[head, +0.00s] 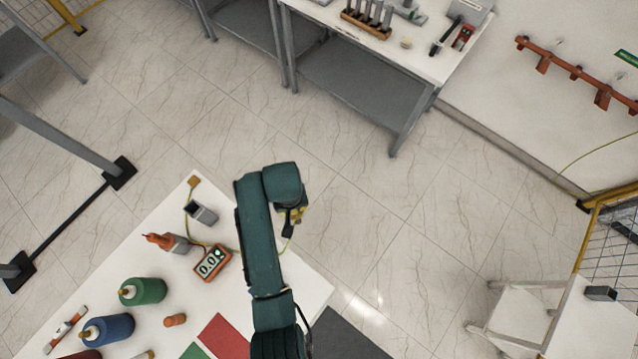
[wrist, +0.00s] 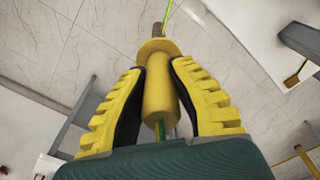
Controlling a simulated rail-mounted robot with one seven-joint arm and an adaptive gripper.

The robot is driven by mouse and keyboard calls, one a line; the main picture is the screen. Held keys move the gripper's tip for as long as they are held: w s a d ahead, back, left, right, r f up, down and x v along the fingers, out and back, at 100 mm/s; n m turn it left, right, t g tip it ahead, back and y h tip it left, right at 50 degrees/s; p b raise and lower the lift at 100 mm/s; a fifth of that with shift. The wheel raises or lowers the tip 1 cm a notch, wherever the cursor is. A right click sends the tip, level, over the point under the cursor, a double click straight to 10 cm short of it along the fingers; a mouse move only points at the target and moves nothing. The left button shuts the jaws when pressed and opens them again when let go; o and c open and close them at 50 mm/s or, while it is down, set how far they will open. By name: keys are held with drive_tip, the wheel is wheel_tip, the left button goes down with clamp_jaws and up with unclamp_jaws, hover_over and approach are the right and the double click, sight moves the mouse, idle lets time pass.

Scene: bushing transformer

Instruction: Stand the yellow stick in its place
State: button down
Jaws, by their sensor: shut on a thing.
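My gripper (wrist: 157,75) is shut on the yellow stick (wrist: 158,98), with a ribbed yellow finger on each side of its thick handle. The stick has a flange and a thin brownish tip pointing up in the wrist view. A green-yellow cable runs from it. In the head view my gripper (head: 294,222) hangs over the floor just past the white table (head: 313,283), with a bit of yellow showing. A grey open-topped holder (head: 201,212) on the table looks empty. A similar grey holder (head: 183,245) has an orange stick (head: 160,240) in it.
Green (head: 143,291) and blue (head: 108,328) bottles stand further left. Red (head: 224,335) and dark (head: 345,337) mats lie nearer. A far bench (head: 370,80) stands across open floor.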

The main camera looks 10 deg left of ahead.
drive_tip(key=s+a+r+n, duration=0.1)
drive_tip(key=a+r, duration=0.4)
drive_tip(key=a, duration=0.5)
drive_tip(key=s+a+r+n, duration=0.1)
drive_tip(key=a+r+n, duration=0.3)
drive_tip(key=a, duration=0.7)
drive_tip(key=s+a+r+n, duration=0.1)
drive_tip(key=a+r+n, duration=0.2)
drive_tip(key=a+r, duration=0.4)
drive_tip(key=a, duration=0.4)
drive_tip(key=shift+s+a, duration=0.25)
drive_tip(key=shift+s, duration=0.15)
drive_tip(key=shift+r, duration=0.1)
drive_tip(key=shift+f+b, duration=0.6)
drive_tip(key=shift+f, duration=1)
